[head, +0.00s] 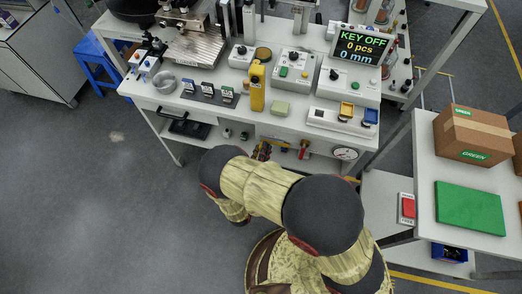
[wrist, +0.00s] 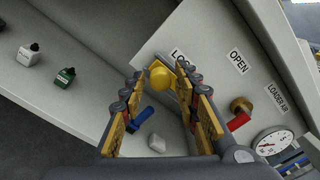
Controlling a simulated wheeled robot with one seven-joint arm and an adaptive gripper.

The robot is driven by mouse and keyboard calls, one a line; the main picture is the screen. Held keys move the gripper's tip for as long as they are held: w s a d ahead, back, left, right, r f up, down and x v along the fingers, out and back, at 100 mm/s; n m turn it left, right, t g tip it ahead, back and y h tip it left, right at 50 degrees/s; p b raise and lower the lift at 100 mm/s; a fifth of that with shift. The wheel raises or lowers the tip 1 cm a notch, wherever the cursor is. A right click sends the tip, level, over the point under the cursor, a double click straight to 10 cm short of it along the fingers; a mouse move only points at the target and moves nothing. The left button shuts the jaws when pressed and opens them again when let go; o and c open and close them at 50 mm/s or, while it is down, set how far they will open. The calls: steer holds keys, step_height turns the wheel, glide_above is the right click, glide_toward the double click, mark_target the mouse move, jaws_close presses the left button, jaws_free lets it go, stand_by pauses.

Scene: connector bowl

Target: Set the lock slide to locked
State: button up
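The lock slide's yellow knob (wrist: 160,76) shows in the wrist view on a pale panel, beside a partly hidden label (wrist: 180,56) starting "LO". A label reading "OPEN" (wrist: 238,61) is farther right on the same panel. My gripper (wrist: 161,78) is open, with a fingertip on each side of the knob and what looks like a small gap at each side. I cannot tell whether the tips are level with it in depth. In the head view my gripper (head: 262,151) is at the bench's front edge, and the knob is hidden.
Right of the slide are a "LOADER AIR" label (wrist: 277,100), a red valve handle (wrist: 238,121) and a gauge (wrist: 274,141). A blue part (wrist: 141,118) shows between my fingers. White (wrist: 28,54) and green (wrist: 64,77) small parts stand on the shelf.

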steer(key=c, duration=0.6)
jaws_close()
